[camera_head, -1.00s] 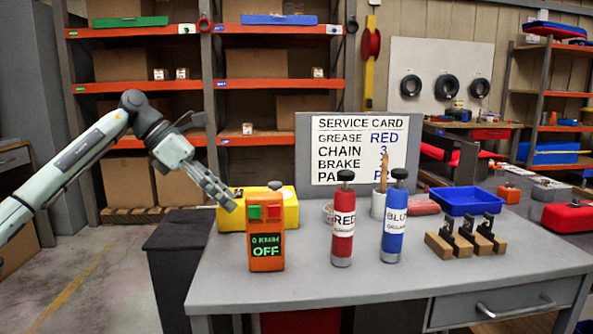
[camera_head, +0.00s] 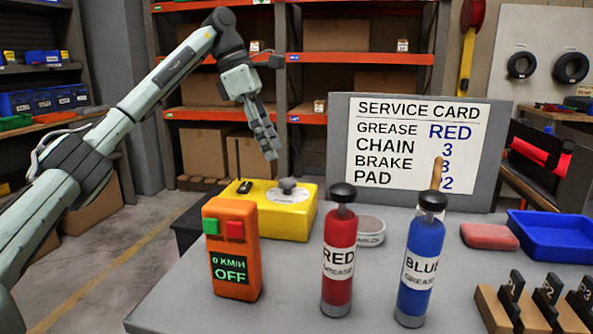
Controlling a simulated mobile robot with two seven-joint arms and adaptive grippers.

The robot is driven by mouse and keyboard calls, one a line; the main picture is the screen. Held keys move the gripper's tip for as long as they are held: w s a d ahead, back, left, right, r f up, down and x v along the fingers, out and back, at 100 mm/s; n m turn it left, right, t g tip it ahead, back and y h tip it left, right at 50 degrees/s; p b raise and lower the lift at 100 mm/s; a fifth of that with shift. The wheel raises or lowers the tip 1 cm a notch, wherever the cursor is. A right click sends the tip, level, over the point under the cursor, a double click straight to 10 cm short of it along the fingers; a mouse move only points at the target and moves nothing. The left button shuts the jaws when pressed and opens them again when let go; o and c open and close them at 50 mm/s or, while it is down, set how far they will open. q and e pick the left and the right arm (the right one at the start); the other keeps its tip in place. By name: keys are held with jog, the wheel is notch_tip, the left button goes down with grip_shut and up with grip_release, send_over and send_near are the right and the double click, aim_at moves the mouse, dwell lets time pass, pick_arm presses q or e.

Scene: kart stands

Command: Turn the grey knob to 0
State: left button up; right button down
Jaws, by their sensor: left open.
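The grey knob (camera_head: 288,186) sits on top of a yellow box (camera_head: 266,222) on the grey table. The dial marks around it are too small to read. My left gripper (camera_head: 268,150) points down above and slightly left of the knob, apart from it, open and empty. My right gripper is not in view.
An orange controller (camera_head: 231,250) reading "0 KM/H OFF" stands in front of the yellow box. Red (camera_head: 339,262) and blue (camera_head: 418,270) grease bottles stand to the right. A service card board (camera_head: 414,150) stands behind. A blue tray (camera_head: 552,236) and labelled wooden blocks are at the right.

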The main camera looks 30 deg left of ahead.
aim_at(287, 180)
pick_arm(q)
jog(key=x, duration=0.7)
jog(key=c, duration=1.1)
jog(key=shift+c, duration=0.2)
jog(key=n, duration=0.1)
jog(key=n+t, duration=0.1)
jog(key=n, duration=0.1)
jog(key=shift+s+n+y, duration=0.2)
jog(key=shift+n+y, duration=0.1)
jog(key=shift+y, duration=0.1)
jog(key=n, duration=0.1)
jog(key=n+t+y, duration=0.1)
jog(key=n, duration=0.2)
jog(key=shift+d+n, duration=0.25)
jog(key=shift+n, duration=0.05)
jog(key=n+y, duration=0.1)
jog(key=n, duration=0.2)
jog(key=shift+s+d+n+t+y, duration=0.1)
jog(key=shift+d+n+t+y, duration=0.05)
jog(key=shift+n+t+y, duration=0.2)
jog(key=shift+d+n+y, duration=0.1)
jog(key=shift+n+y, duration=0.65)
jog(key=shift+n, duration=1.1)
